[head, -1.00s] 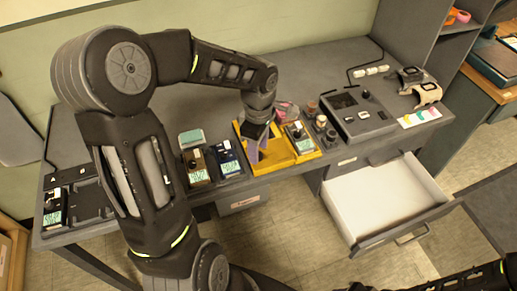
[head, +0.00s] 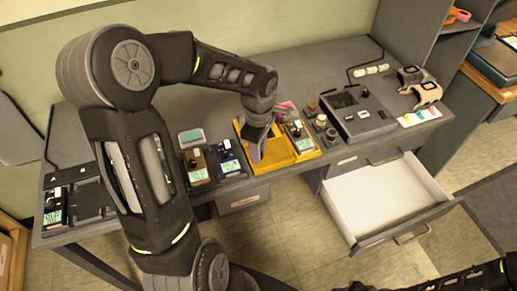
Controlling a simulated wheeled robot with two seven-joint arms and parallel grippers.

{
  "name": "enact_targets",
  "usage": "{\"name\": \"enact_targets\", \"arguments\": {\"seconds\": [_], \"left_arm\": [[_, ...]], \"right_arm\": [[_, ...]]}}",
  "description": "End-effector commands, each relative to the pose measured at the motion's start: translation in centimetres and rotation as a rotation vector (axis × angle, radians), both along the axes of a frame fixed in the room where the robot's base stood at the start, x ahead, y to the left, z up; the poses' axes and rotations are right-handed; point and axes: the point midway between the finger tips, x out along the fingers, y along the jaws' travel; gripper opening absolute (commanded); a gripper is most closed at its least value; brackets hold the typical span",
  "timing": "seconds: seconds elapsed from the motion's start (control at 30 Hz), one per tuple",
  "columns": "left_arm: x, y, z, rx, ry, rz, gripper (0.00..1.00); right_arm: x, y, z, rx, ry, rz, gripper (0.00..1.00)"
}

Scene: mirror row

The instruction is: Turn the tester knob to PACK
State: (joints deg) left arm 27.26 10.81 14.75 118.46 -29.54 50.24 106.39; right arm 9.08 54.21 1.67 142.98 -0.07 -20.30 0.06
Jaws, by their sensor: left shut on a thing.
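The tester appears to be the dark grey box (head: 352,124) on the right half of the desk. It has a sunken dark window and a small dark knob (head: 365,94) at its back right. The knob's markings are too small to read, so I cannot tell its setting. My left gripper (head: 257,137) points down over the yellow tray (head: 284,158), left of the tester and apart from it. It is shut on a flat purple thing (head: 256,153), partly hidden by the fingers. My right gripper is not in view; only part of my arm shows at the bottom right.
Small devices with displays stand along the front edge, one (head: 299,138) in the yellow tray's right part. Several small round pieces (head: 320,122) stand between tray and tester. An open white-lined drawer (head: 385,198) juts out below the tester. A coloured card (head: 419,116) lies right of it.

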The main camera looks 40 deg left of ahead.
Motion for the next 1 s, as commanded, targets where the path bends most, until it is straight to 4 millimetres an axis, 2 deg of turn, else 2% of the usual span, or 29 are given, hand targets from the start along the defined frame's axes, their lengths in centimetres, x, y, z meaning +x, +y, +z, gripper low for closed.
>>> {"name": "enact_targets", "arguments": {"seconds": [0.57, 1.0], "left_arm": [[0.0, 0.0, 0.0, 0.000, 0.000, -0.051, 0.00], [0.1, 0.0, -0.1, 0.000, 0.000, -0.337, 0.00]], "right_arm": [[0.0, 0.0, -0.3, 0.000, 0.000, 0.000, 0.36], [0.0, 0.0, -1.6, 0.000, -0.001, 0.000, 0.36]]}}
